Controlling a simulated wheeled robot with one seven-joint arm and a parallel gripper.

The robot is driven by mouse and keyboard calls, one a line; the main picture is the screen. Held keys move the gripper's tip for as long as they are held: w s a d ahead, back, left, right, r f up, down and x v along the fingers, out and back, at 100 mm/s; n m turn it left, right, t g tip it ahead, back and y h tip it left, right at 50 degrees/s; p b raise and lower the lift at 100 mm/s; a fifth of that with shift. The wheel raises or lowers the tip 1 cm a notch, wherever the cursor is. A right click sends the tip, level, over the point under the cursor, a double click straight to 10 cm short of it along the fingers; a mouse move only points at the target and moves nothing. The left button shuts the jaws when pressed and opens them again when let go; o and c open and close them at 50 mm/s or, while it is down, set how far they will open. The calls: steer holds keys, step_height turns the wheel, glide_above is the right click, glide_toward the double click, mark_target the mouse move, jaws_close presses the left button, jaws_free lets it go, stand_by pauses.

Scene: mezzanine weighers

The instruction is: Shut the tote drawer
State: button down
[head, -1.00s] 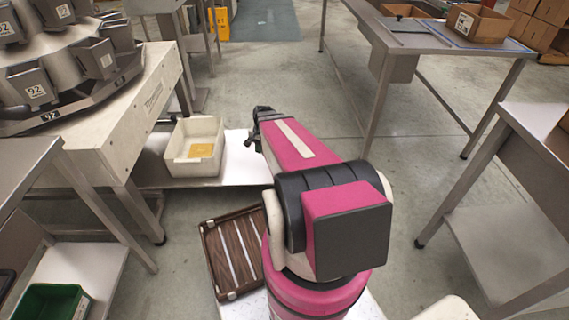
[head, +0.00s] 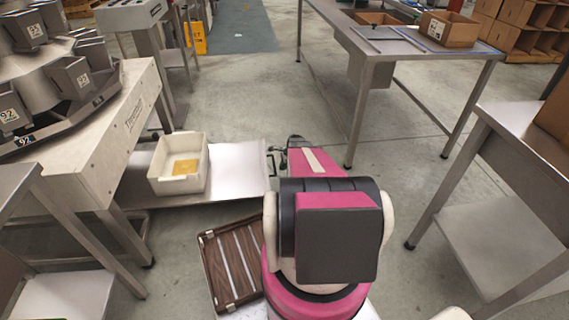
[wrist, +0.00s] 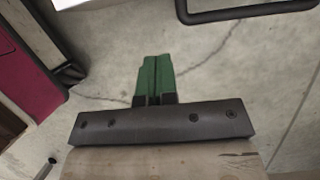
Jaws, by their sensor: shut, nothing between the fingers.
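The tote drawer (head: 235,172) is a pale metal tray pulled out to the right from under the weigher bench. A white tote (head: 181,187) with a yellow patch inside stands on it. A dark bar handle (head: 271,161) shows at the drawer's right end, and a dark looped bar (wrist: 250,12) shows at the top of the wrist view. My gripper's green fingers (wrist: 155,78) are shut and empty over the floor, apart from the bar in the picture. In the head view my arm's tip lies just right of the handle, and the fingers are hard to make out.
A brown slatted tray (head: 230,262) lies low beside my base. The weigher bench (head: 92,135) stands left. A steel table (head: 395,50) with cardboard boxes stands behind to the right, and another bench (head: 480,205) at right. Grey floor (head: 320,110) between them is clear.

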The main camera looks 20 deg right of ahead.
mark_target(275, 172)
steer(key=w+a+f, duration=0.1)
steer(key=a+f, duration=0.3)
steer(key=a, duration=0.1)
steer(key=shift+w+a, duration=0.3)
steer(key=shift+a, duration=0.1)
steer(key=w+a, duration=0.6)
steer(key=a, duration=1.4)
steer(key=w+a, duration=0.6)
steer(key=a, duration=1.5)
steer(key=w+a, duration=0.6)
steer(key=a, duration=1.5)
steer(key=shift+f, duration=0.1)
steer(key=shift+s, duration=0.1)
